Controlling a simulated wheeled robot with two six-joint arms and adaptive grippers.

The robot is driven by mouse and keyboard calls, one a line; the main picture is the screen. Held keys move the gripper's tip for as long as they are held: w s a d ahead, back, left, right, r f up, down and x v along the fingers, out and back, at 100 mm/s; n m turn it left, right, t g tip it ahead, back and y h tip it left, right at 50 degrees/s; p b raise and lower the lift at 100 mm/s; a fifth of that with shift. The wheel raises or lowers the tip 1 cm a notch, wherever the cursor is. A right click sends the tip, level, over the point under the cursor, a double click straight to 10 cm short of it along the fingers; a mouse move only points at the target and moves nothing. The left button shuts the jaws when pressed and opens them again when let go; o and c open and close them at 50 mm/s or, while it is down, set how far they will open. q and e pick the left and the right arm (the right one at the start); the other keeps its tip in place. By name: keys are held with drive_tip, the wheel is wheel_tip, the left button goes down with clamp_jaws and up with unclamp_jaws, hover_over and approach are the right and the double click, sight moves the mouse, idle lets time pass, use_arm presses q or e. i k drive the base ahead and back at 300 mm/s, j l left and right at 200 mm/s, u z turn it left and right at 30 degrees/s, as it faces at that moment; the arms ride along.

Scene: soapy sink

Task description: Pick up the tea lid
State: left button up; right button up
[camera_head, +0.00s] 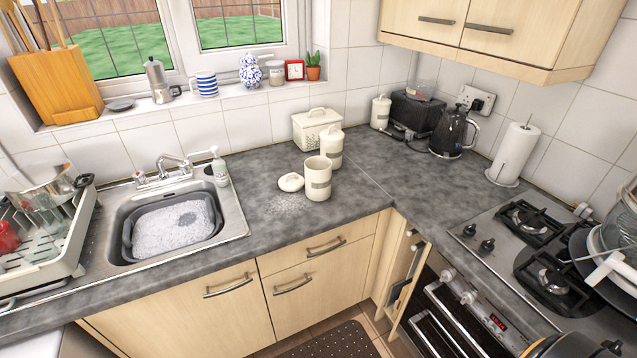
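The tea lid (290,182) is a small round cream lid lying on the grey counter, to the right of the sink. Just right of it stands an open cream canister (318,180) with a label band, upright and without a lid. The two look close together; I cannot tell whether they touch. Neither of my grippers shows in this view.
The sink (234,212) holds a grey basin of suds. The hob (490,262) and paper towel roll (514,152) are at right.

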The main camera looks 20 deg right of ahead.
sight(293, 182)
drive_tip(key=i+l+u, duration=0.35)
drive_tip(key=i+l, duration=0.15)
drive_tip(key=l, duration=0.15)
drive_tip(key=i+l+u, duration=0.2)
drive_tip(key=l, duration=0.15)
